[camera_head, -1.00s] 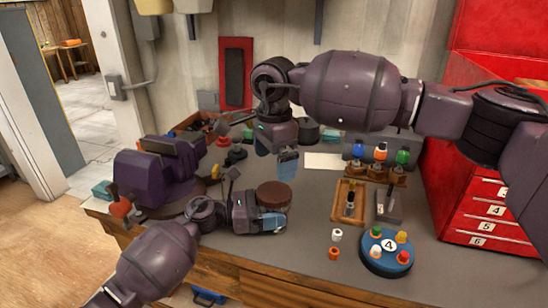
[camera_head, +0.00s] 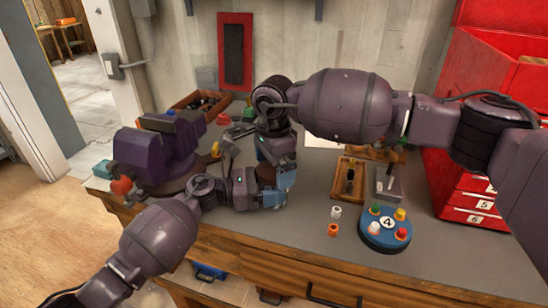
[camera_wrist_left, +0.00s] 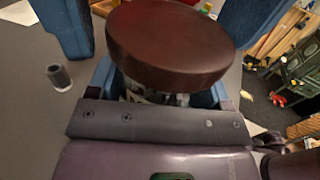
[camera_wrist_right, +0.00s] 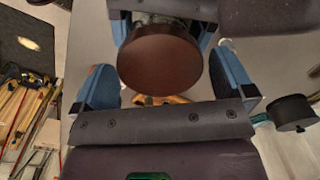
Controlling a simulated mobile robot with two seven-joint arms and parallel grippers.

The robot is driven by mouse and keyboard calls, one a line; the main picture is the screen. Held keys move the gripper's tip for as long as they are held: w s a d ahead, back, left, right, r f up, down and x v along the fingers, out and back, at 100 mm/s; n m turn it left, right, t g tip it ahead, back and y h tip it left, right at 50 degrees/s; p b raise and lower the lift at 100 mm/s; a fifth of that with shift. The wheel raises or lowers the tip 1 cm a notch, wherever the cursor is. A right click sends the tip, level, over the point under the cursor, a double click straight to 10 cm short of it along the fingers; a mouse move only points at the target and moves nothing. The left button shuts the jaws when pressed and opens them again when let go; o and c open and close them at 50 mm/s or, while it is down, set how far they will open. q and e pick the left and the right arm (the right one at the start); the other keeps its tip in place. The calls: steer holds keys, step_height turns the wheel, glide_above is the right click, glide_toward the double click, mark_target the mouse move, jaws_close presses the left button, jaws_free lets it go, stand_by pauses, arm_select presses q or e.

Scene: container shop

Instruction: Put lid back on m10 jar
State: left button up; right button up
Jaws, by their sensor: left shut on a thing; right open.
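The brown round lid (camera_wrist_left: 170,42) sits over the top of the jar (camera_wrist_left: 155,98), a clear container with metal pieces inside, mostly hidden. Whether it is fully seated, I cannot tell. My left gripper (camera_wrist_left: 160,92) is shut on the jar just below the lid. My right gripper (camera_wrist_right: 163,80) is open, its blue fingers on either side of the lid (camera_wrist_right: 160,60), with a visible gap on the left side in the right wrist view. In the head view, my right gripper (camera_head: 284,178) hides most of the lid, close above my left gripper (camera_head: 272,198).
A purple vise (camera_head: 155,150) stands left of the grippers. A blue round stand (camera_head: 384,236) with coloured caps, a wooden tray (camera_head: 348,180) and red drawers (camera_head: 470,205) are to the right. Two loose caps, white (camera_head: 336,211) and orange (camera_head: 333,230), lie near the front edge.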

steer(key=c, duration=0.8)
steer(key=m, duration=0.8)
steer(key=shift+m, duration=0.4)
steer(key=o, duration=0.8)
step_height(320, 180, up, 12)
arm_select(q)
steer(key=o, duration=1.8)
steer(key=shift+c, duration=0.2)
